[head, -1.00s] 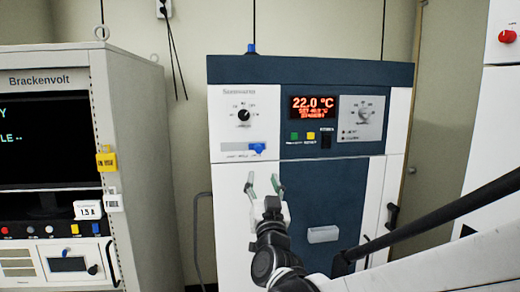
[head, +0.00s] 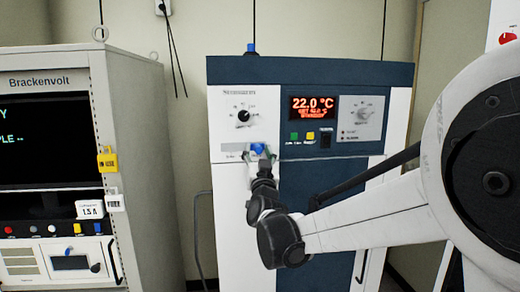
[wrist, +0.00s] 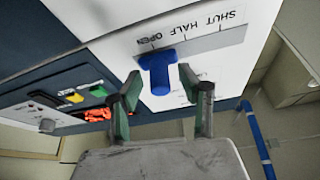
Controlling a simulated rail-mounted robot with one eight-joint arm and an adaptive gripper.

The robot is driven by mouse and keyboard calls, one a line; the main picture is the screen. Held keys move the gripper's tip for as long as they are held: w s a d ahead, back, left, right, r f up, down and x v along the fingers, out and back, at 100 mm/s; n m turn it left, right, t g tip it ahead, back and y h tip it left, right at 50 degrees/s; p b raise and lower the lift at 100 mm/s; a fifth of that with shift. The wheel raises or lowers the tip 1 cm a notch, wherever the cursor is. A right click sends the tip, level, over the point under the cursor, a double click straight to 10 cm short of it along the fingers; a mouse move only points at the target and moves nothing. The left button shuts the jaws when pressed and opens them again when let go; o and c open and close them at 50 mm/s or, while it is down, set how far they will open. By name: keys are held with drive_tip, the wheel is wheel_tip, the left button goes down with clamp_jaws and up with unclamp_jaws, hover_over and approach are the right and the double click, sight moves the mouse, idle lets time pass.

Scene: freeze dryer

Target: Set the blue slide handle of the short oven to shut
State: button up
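The short oven (head: 300,70) is the white and dark blue cabinet in the middle of the head view. Its blue slide handle (head: 257,148) is at the right end of the slot on the white panel, partly hidden by my gripper (head: 261,162). In the wrist view, the T-shaped handle (wrist: 160,72) stands beside the OPEN end of an upside-down scale marked SHUT, HALF and OPEN (wrist: 180,32). My gripper (wrist: 160,88) is open there, with a green-padded finger on each side of the handle. Gaps remain; contact is not visible.
Above the slot is a black knob (head: 244,115). To the right are a red display (head: 313,107) and green and yellow buttons (head: 302,136). A grey Brackenvolt cabinet (head: 130,150) stands at left. A blue rod (wrist: 258,140) rises from the oven top.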

drive_tip(key=shift+w+r, duration=0.1)
drive_tip(key=shift+w, duration=0.15)
clamp_jaws()
